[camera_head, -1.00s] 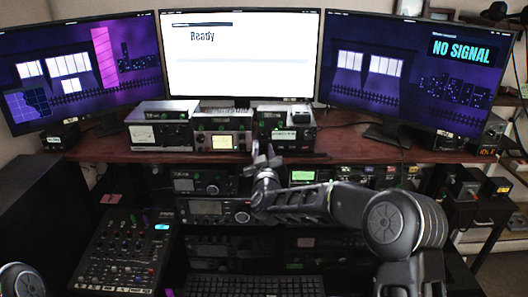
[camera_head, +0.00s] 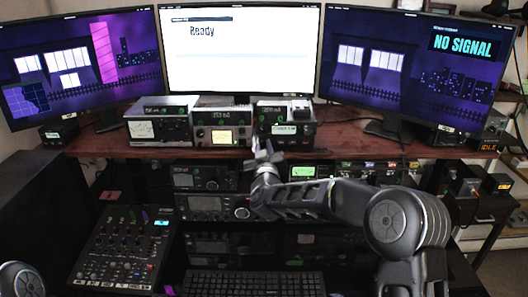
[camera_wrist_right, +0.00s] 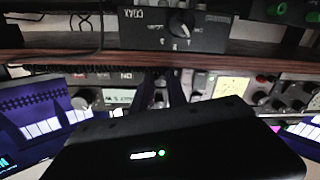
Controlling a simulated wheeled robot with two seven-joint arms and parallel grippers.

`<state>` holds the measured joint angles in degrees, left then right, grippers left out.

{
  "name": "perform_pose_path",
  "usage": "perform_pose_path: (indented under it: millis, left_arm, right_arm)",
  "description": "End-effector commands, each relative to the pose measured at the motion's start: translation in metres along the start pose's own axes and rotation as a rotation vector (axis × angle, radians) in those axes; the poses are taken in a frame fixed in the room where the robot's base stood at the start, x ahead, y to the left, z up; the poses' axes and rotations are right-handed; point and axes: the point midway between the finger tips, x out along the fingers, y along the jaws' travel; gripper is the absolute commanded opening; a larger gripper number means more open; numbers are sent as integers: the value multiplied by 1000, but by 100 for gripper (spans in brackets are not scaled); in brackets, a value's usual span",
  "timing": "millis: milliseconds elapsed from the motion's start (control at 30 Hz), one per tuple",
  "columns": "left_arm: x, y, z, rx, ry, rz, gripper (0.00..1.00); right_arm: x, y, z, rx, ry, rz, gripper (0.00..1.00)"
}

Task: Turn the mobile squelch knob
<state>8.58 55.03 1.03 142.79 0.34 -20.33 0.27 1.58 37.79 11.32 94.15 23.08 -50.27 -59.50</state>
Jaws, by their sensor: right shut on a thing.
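Three small radio units stand on the wooden shelf under the middle monitor. The right unit (camera_head: 286,128) has a pale display, and the middle unit (camera_head: 220,138) has a yellow one. My right gripper (camera_head: 264,150) is shut at the lower left of the right unit's front, on what seems a small knob hidden by the fingers. In the right wrist view, which looks upside down, the fingers (camera_wrist_right: 161,90) sit between the right unit's display (camera_wrist_right: 119,97) and the yellow display (camera_wrist_right: 232,88). I cannot read which knob is labelled mobile squelch. My left gripper is out of view.
The shelf edge (camera_head: 110,147) runs just below the units. More radios (camera_head: 205,178) fill the rack underneath. A mixer (camera_head: 122,250) and a keyboard (camera_head: 255,284) lie in front. In the right wrist view, a box with a selector knob (camera_wrist_right: 181,22) is close by.

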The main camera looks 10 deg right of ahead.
Motion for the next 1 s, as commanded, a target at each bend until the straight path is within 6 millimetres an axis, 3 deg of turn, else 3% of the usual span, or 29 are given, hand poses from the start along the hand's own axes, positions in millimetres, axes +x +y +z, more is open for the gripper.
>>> perform_pose_path:
  millis: [33, 100, 267, 667, 700, 800, 1000]
  left_arm:
    - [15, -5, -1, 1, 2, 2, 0]
    - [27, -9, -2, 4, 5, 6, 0]
    - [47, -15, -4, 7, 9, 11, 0]
    - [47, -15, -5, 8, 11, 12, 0]
    - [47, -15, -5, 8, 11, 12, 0]
    - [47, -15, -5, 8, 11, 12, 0]
    - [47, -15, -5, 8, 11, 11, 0]
  right_arm:
    - [0, -2, 6, 39, 7, 1, 0]
    - [0, -2, 8, 114, 11, 3, 0]
    - [0, -3, 6, 277, 18, 4, 0]
    - [0, 0, 0, 344, 17, 5, 0]
    - [0, 0, 0, 343, 17, 5, 21]
    - [0, 0, 0, 343, 17, 5, 27]
    - [0, 0, 0, 342, 17, 5, 27]
